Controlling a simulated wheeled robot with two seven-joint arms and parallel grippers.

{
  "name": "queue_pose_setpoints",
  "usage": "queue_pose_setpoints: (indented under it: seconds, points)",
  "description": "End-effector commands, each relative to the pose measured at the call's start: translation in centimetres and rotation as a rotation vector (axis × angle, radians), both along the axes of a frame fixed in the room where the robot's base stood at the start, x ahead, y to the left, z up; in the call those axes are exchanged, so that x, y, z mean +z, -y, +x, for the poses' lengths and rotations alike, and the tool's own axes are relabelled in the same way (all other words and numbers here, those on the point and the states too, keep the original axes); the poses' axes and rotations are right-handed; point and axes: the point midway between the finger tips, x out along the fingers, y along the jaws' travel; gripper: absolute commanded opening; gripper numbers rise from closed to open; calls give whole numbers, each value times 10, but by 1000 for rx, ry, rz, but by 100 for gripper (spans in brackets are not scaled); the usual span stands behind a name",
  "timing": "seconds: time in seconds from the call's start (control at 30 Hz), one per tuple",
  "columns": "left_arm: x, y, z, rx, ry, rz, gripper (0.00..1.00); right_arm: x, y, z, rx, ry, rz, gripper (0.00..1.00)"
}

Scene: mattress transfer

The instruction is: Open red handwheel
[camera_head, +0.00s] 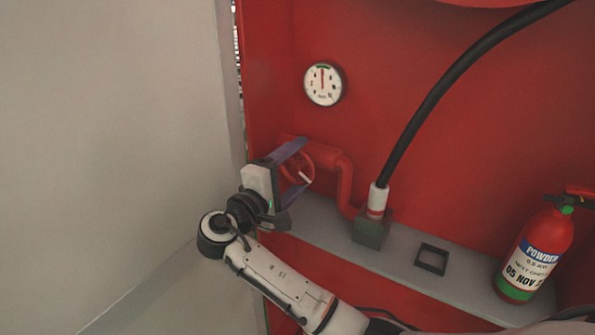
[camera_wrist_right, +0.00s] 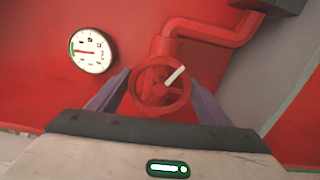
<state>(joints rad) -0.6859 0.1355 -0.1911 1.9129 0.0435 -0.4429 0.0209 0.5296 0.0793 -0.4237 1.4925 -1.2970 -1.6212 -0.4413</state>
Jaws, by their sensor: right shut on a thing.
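The red handwheel (camera_head: 300,166) sits at the end of a red pipe in front of the red back panel, with a white mark on its rim. It also shows in the right wrist view (camera_wrist_right: 160,86), between the fingers. My right gripper (camera_head: 297,170) is shut on the handwheel, with one purple finger on either side of its rim. My left gripper is not in view.
A round gauge (camera_head: 323,84) is on the panel above the handwheel. A black hose (camera_head: 437,92) runs up from a fitting on the grey shelf (camera_head: 330,222). A grey wall (camera_head: 110,130) is close at left.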

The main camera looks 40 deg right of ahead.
Motion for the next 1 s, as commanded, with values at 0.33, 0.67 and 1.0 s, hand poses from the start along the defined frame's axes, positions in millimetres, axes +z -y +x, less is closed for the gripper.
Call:
queue_pose_setpoints:
  seconds: [0.33, 0.67, 1.0]
  points:
    - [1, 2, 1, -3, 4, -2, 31, -2, -1, 0, 1, 18, 12, 49]
    - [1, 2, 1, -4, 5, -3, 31, -2, -1, 0, 1, 16, 10, 89]
    - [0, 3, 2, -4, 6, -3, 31, -1, -7, -2, 2, 17, 9, 89]
